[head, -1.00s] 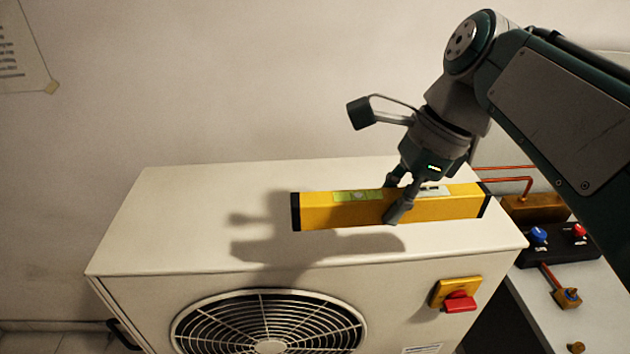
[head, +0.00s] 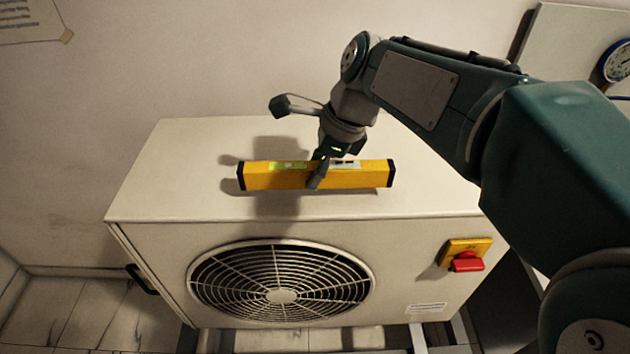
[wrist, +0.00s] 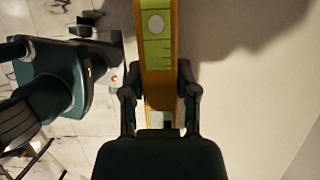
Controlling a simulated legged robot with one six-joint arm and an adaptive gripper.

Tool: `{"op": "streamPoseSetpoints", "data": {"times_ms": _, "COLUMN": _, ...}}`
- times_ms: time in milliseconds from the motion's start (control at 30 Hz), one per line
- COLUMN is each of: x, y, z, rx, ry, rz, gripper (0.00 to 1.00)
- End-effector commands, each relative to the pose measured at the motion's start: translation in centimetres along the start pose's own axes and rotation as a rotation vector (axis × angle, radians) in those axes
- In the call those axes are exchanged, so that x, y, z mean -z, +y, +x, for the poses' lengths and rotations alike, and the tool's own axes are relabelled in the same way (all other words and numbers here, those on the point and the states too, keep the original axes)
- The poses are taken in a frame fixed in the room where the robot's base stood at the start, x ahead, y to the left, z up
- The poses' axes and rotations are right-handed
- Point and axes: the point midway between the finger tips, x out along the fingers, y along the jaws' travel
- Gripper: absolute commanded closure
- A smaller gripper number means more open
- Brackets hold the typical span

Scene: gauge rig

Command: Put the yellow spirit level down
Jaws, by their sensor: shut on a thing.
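The yellow spirit level (head: 270,181) has black end caps and a green label strip. It lies level and crosswise, left to right, over the top of the cream fan unit (head: 175,160).
The unit's top is clear around the level. Its front has a round fan grille (head: 280,282) and a yellow-and-red switch (head: 466,256). A pale wall (head: 190,60) stands behind. A round blue-rimmed gauge (head: 618,62) is at the far right. Tiled floor (head: 75,310) shows at left.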

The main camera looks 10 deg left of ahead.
Motion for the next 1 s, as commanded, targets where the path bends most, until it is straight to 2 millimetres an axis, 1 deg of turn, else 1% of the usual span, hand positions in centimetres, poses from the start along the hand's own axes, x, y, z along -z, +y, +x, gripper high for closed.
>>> {"op": "streamPoseSetpoints", "data": {"times_ms": 33, "x": 0.4, "y": 0.0, "z": 0.9, "rx": -0.005, "ry": 0.001, "rz": 0.002, "gripper": 1.00}}
{"op": "streamPoseSetpoints", "data": {"times_ms": 100, "x": 0.8, "y": 0.1, "z": 1.9, "rx": -0.004, "ry": 0.001, "rz": 0.003, "gripper": 1.00}}
{"op": "streamPoseSetpoints", "data": {"times_ms": 200, "x": 1.1, "y": 0.0, "z": 2.7, "rx": -0.003, "ry": 0.000, "rz": 0.001, "gripper": 1.00}}
{"op": "streamPoseSetpoints", "data": {"times_ms": 533, "x": 1.2, "y": 0.0, "z": 2.9, "rx": -0.001, "ry": 0.000, "rz": 0.000, "gripper": 1.00}}
{"op": "streamPoseSetpoints", "data": {"times_ms": 567, "x": 1.2, "y": 0.0, "z": 3.0, "rx": -0.002, "ry": 0.000, "rz": 0.000, "gripper": 0.52}}
{"op": "streamPoseSetpoints", "data": {"times_ms": 600, "x": 1.2, "y": 0.0, "z": 3.0, "rx": -0.002, "ry": 0.000, "rz": 0.000, "gripper": 0.34}}
{"op": "streamPoseSetpoints", "data": {"times_ms": 633, "x": 1.2, "y": 0.0, "z": 2.9, "rx": -0.002, "ry": 0.000, "rz": 0.000, "gripper": 0.26}}
{"op": "streamPoseSetpoints", "data": {"times_ms": 1000, "x": 1.2, "y": 0.0, "z": 2.9, "rx": -0.002, "ry": 0.000, "rz": 0.000, "gripper": 0.26}}
